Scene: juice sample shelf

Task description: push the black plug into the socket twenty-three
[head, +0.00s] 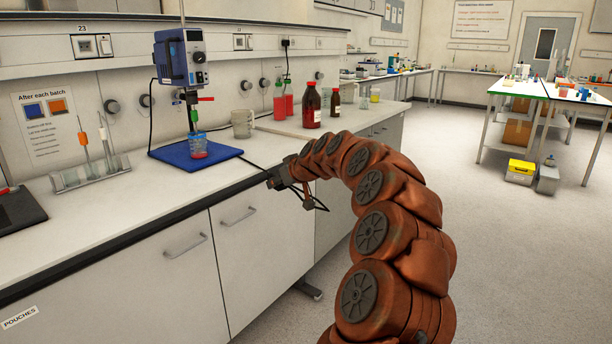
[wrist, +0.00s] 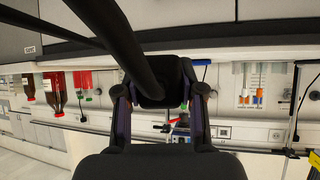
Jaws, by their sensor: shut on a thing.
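Socket twenty-three (head: 92,45) is on the wall trunking at the upper left of the head view, under a small "23" label (head: 82,28). My gripper (head: 278,180) is in front of the bench edge, low and to the right of that socket and well apart from it. In the wrist view, which is upside down, my gripper (wrist: 160,105) is shut on the black plug (wrist: 160,80). A thick black cable (wrist: 110,35) runs from the plug to the upper left. The plug's pins are hidden.
A blue stirrer (head: 180,58) stands over a beaker (head: 197,146) on a blue mat (head: 205,162). A pipette rack (head: 90,175) is left of it. A mug (head: 242,124) and red bottles (head: 312,106) are to the right. Another wall socket (head: 242,42) is right of the stirrer.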

